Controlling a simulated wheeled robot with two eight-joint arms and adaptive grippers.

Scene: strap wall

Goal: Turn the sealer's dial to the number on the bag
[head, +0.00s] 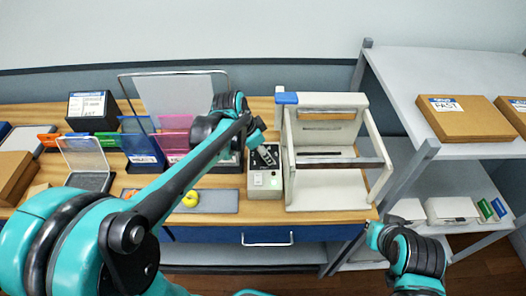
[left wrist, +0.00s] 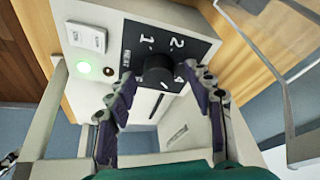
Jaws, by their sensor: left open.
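The sealer (head: 330,185) is a pale frame with a control box (head: 264,182) at its left. In the left wrist view a black knob, the dial (left wrist: 158,68), sits on a dark panel (left wrist: 130,58) with the numbers 1 and 2 above it; another mark at its right is partly hidden. I cannot read the dial's setting. My left gripper (head: 268,154) is over the control box, and in the left wrist view (left wrist: 158,78) its open fingers are on either side of the dial. Contact is unclear. I cannot make out a bag with a number. My right gripper is not clearly visible.
A green light (left wrist: 84,67) and a white switch (left wrist: 86,37) are beside the dial panel. A grey mat (head: 225,201) with a yellow item (head: 190,198) lies left of the control box. A grey shelf (head: 400,75) with cardboard boxes (head: 465,118) stands at the right.

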